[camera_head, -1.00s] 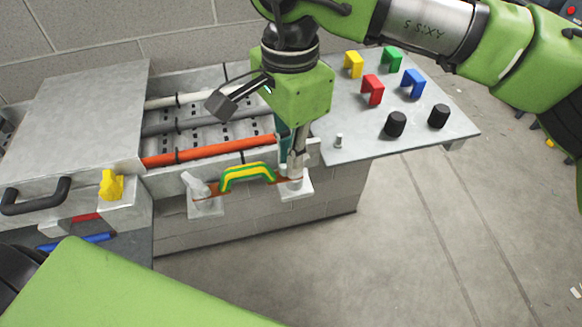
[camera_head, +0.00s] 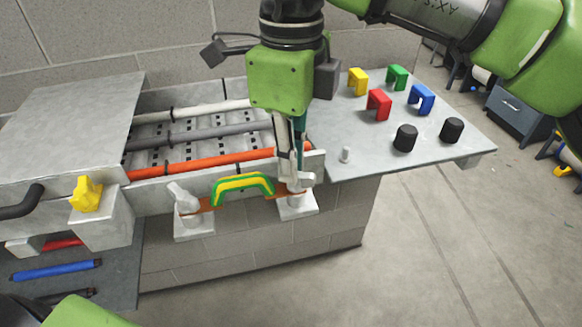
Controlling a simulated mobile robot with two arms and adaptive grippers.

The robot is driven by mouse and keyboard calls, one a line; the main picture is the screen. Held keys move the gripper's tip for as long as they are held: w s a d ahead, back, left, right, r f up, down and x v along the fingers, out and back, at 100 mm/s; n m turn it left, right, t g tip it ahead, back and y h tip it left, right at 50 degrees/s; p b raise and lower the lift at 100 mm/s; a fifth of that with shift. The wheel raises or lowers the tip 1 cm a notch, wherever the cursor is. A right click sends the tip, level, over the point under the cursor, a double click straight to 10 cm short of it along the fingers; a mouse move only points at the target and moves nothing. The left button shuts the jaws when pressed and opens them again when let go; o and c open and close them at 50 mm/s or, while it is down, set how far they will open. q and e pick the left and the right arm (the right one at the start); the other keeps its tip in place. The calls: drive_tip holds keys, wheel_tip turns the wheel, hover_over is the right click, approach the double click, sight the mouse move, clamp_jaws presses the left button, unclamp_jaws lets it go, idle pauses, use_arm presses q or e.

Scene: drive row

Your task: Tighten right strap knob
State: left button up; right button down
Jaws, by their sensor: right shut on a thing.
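The right strap knob (camera_head: 298,203) is a pale grey knob on a small bracket at the front of the cable tray. My right gripper (camera_head: 292,186) points down from above and is shut on this knob, hiding much of it. The left strap knob (camera_head: 184,200), also pale grey, stands on its own bracket to the left. A brown strap (camera_head: 207,204) runs between the two knobs, under a green and yellow arched piece (camera_head: 243,188). My left gripper is not in view.
Red, grey and white cables (camera_head: 205,161) lie in the tray. A yellow knob (camera_head: 86,194) is at left.

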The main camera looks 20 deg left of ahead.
drive_tip(key=shift+w+m+b, duration=0.1)
drive_tip(key=shift+m+b, duration=0.35)
drive_tip(key=shift+m, duration=0.85)
drive_tip(key=shift+r, duration=0.1)
drive_tip(key=c, duration=2.1)
unclamp_jaws()
drive_tip(key=shift+c, duration=0.2)
wheel_tip(320, 180, up, 12)
